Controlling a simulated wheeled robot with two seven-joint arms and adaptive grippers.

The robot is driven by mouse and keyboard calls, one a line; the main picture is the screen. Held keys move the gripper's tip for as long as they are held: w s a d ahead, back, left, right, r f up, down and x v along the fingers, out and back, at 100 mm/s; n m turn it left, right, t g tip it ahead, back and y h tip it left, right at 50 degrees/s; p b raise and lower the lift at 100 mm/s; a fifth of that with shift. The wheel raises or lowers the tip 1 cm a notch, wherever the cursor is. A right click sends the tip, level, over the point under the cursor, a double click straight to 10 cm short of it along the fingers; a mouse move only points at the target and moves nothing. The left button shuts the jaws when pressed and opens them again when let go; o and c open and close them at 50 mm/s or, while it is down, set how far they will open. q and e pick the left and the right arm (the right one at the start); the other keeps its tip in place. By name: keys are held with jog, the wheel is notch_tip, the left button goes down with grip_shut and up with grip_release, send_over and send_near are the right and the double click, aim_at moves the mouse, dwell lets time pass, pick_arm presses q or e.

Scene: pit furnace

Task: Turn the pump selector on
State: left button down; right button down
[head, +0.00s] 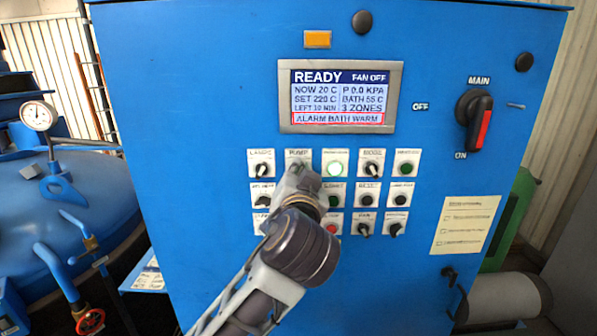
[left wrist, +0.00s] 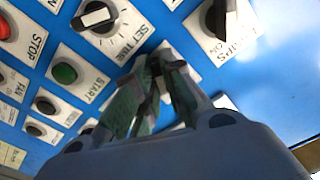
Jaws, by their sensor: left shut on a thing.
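The pump selector is on the blue panel, under the PUMP label (head: 298,154), in the upper row of controls. My left gripper (head: 300,175) covers its knob in the head view, so I cannot read the knob's angle. In the left wrist view the fingers (left wrist: 166,66) come together against the panel and are shut on the selector's knob, which is mostly hidden between the fingertips. My right gripper is not in view.
More buttons and selectors lie below, partly behind my arm. The screen (head: 341,96) reads READY, FAN OFF and ALARM BATH WARM. The main switch (head: 474,120) is far right.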

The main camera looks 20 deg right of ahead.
pick_arm(q)
jog(key=shift+m, duration=0.3)
jog(key=c, duration=1.5)
grip_release()
jog(key=shift+v, duration=6)
